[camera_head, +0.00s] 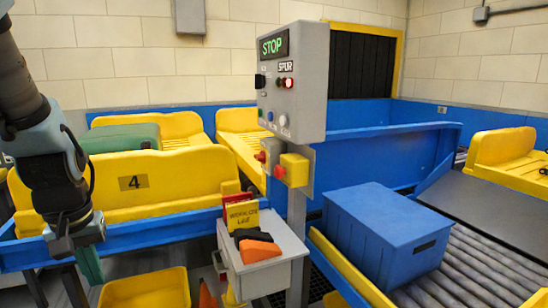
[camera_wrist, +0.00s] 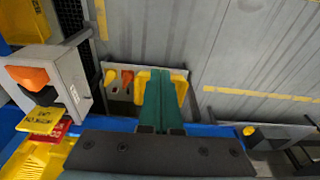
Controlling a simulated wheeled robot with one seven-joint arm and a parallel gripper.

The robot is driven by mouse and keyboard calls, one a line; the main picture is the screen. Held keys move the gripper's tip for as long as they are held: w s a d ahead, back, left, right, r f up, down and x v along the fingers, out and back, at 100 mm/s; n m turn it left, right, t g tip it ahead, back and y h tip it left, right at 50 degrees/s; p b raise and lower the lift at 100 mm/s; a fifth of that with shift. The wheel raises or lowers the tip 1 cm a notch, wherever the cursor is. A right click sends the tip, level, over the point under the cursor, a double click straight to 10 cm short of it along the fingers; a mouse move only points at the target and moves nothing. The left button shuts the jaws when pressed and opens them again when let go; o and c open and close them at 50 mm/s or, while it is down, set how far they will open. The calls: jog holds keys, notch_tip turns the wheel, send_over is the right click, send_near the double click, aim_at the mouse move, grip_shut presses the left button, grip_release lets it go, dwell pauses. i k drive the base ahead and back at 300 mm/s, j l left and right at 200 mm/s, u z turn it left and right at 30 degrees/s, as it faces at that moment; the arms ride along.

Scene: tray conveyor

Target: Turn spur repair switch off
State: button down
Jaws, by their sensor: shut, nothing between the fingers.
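A grey control box (camera_head: 298,75) stands on a post near the middle of the head view. It carries a green lit STOP display (camera_head: 273,44) and a label reading SPUR (camera_head: 286,65). Below that label are a small dark switch (camera_head: 279,82) and a red lit lamp (camera_head: 287,82). The switch's exact position is too small to read. My gripper (camera_head: 94,278) hangs low at the left, well apart from the box. In the wrist view its green fingers (camera_wrist: 152,115) are together, empty and pointing down over the floor. The control box is not in the wrist view.
A grey cabinet (camera_head: 262,272) with an orange item (camera_head: 259,251) and yellow sign (camera_head: 241,215) stands below the box. A red button on a yellow housing (camera_head: 294,170) is on the post. A blue crate (camera_head: 385,235) sits on rollers at right. Yellow trays line the left.

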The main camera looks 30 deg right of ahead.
aim_at(261, 158)
jog(key=i+j+z, duration=0.15)
jog(key=i+j, duration=0.75)
